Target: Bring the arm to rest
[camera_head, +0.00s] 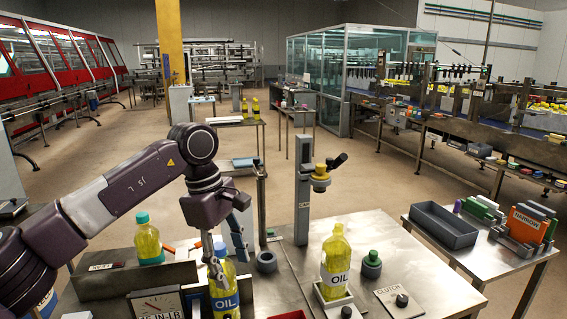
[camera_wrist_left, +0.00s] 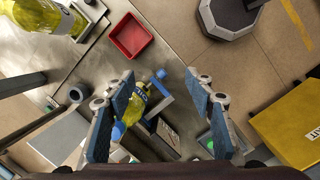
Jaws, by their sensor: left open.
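My left gripper (camera_head: 228,266) hangs at the left of the near steel table (camera_head: 395,250), fingers pointing down. In the left wrist view the gripper (camera_wrist_left: 160,80) has its two blue-padded fingers wide apart, with nothing held between them. A yellow oil bottle with a blue cap and blue label (camera_head: 224,299) stands just below and behind the fingers. It also shows in the left wrist view (camera_wrist_left: 136,101), lower than the fingers. Another yellow oil bottle with a white label (camera_head: 335,262) stands upright in a holder to the right. My right gripper is out of view.
A teal-capped bottle (camera_head: 149,243) stands at the left, near a dial gauge (camera_head: 158,306). A grey post with a yellow head (camera_head: 303,190) rises behind the table. A red tray (camera_wrist_left: 130,35) shows in the wrist view. A side table at right holds a grey bin (camera_head: 443,226).

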